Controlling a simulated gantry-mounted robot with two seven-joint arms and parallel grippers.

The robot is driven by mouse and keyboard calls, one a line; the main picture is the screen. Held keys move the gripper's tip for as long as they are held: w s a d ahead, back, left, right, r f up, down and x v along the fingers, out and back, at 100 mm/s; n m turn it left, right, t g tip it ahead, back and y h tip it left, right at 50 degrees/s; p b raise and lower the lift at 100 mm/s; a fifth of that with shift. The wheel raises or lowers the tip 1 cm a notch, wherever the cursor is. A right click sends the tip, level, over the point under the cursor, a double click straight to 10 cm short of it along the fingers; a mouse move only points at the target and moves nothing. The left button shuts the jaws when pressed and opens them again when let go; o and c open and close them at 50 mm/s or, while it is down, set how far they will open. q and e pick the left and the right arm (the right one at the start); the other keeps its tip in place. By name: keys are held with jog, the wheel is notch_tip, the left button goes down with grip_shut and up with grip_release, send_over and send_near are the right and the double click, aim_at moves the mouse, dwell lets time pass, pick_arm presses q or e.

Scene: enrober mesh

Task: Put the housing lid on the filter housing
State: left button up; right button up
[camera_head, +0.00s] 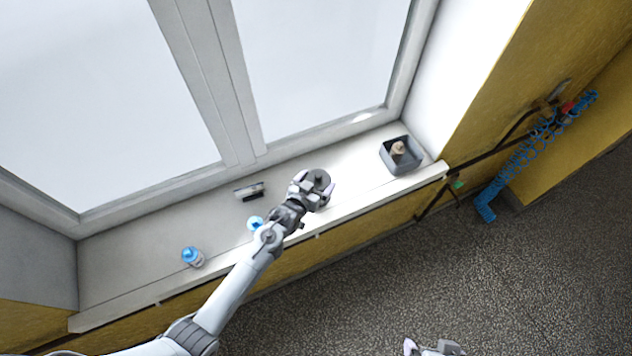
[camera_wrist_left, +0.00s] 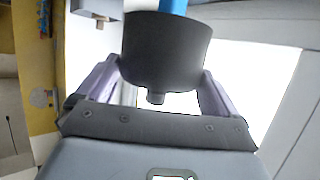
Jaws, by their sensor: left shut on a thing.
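The housing lid, a dark grey round piece (camera_head: 319,180), is between the fingers of my left gripper (camera_head: 312,189) above the windowsill. In the left wrist view the lid (camera_wrist_left: 166,48) fills the space between both fingers, with a small knob towards the wrist. A blue piece (camera_wrist_left: 173,7) shows at its far side; I cannot tell if it belongs to the lid. A grey open square box (camera_head: 394,166), holding a tan round piece (camera_head: 398,148), stands right of the gripper and looks like the filter housing. My right gripper (camera_head: 431,347) is partly cut off at the bottom edge.
A blue-capped bottle (camera_head: 193,257) stands on the sill (camera_head: 130,270) at left. A small dark block (camera_head: 250,191) lies near the window frame. A blue coiled hose (camera_head: 520,160) hangs at right.

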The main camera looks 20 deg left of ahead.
pick_arm(q)
jog(key=shift+f, duration=0.4)
jog(key=shift+f+b, duration=0.75)
jog(key=shift+b, duration=0.1)
jog(key=shift+f+b, duration=0.3)
jog(key=shift+f, duration=0.1)
dwell(0.5)
jog(key=shift+f+b, duration=0.55)
jog(key=shift+f, duration=0.2)
jog(key=o, duration=0.7)
jog(key=shift+s, duration=0.15)
